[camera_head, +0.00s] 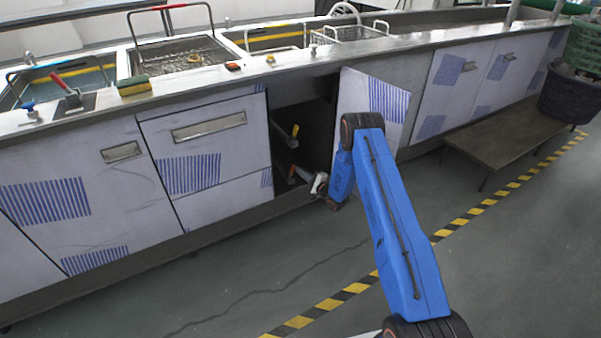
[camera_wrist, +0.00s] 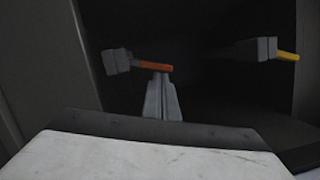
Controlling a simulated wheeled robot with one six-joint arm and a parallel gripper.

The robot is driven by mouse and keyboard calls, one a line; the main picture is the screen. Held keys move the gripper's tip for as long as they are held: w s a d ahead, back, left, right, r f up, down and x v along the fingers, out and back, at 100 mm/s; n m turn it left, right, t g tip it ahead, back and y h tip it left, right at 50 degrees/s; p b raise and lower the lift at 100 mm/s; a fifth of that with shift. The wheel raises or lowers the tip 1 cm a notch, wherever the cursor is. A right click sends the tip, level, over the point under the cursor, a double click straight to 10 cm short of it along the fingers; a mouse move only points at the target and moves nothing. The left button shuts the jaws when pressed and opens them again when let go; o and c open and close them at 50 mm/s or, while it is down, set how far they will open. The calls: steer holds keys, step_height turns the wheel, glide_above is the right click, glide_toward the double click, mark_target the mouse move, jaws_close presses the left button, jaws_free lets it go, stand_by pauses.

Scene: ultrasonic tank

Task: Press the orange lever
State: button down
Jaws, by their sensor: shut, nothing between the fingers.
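The orange lever (camera_wrist: 155,66) shows in the wrist view as an orange handle on a grey valve body, inside the dark open cabinet. My gripper (camera_wrist: 162,80) is shut and empty, its tips right at the orange handle's underside in the picture. I cannot tell whether they touch it. In the head view my gripper (camera_head: 300,172) reaches into the lower part of the cabinet opening, and the orange lever (camera_head: 291,173) is small and partly hidden at its tip. A yellow lever (camera_wrist: 287,56) sits to the right in the wrist view and higher in the head view (camera_head: 295,130).
The open cabinet door (camera_head: 372,100) stands right of the opening, close to my arm. Closed panels (camera_head: 205,150) lie to the left. The steel counter (camera_head: 205,84) above carries a sponge (camera_head: 134,86) and baskets. A low bench (camera_head: 505,138) stands right. The floor in front is clear.

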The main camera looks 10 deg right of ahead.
steer(key=shift+a+r+n, duration=0.15)
steer(key=shift+a+n, duration=0.05)
steer(key=shift+n, duration=0.2)
steer(key=n, duration=0.1)
steer(key=a+r+n, duration=0.1)
steer(key=n, duration=0.1)
steer(key=s+a+n+g, duration=0.1)
steer(key=shift+a+r+n, duration=0.15)
steer(key=shift+n, duration=0.15)
steer(key=shift+w, duration=0.1)
